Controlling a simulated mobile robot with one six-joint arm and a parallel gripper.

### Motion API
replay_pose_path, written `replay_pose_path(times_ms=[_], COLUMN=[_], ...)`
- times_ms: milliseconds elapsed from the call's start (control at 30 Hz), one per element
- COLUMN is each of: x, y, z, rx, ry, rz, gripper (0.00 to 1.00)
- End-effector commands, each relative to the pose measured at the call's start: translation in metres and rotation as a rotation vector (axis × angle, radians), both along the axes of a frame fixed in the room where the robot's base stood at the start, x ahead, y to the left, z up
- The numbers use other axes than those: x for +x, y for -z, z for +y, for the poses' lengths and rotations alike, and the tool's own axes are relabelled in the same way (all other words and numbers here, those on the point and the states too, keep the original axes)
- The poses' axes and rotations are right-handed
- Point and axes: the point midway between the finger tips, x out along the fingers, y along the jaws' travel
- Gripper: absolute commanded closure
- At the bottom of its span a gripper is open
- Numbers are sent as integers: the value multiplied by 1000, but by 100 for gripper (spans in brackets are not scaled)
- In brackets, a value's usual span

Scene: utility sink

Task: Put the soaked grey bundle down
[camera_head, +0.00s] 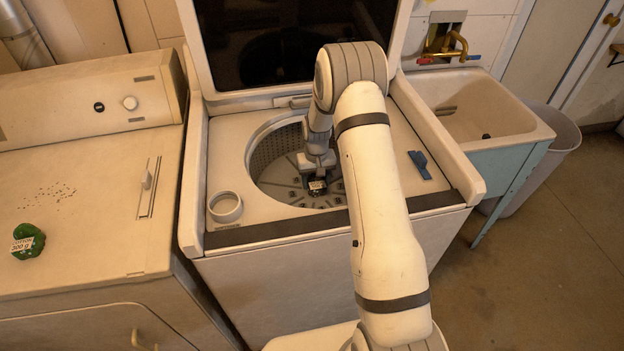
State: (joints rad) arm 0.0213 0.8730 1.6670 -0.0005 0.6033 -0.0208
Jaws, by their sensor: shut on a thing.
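My gripper (318,178) reaches down through the round opening of the washer (272,226) into its drum (268,172). It is shut on a small dark grey bundle (318,189) with a pale label. The bundle is low in the drum, close to the drum floor; I cannot tell whether it touches it. The fingers and arm hide part of the bundle and the right side of the drum.
The washer lid (290,40) stands open behind. A blue object (419,164) lies on the washer top at right. A green labelled bundle (28,240) sits on the dryer (90,215) at left. The sink (510,120) at right holds a small dark thing (486,136).

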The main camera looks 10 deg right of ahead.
Motion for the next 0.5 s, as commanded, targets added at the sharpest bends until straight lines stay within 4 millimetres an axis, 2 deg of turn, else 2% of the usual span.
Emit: replay_pose_path(times_ms=[300, 333, 500], x=[1, 0, 0], y=[3, 3, 2], z=[0, -1, -1], rx=[0, 0, 0], ry=[1, 1, 1], rz=[-3, -2, -2], gripper=[86, 44, 30])
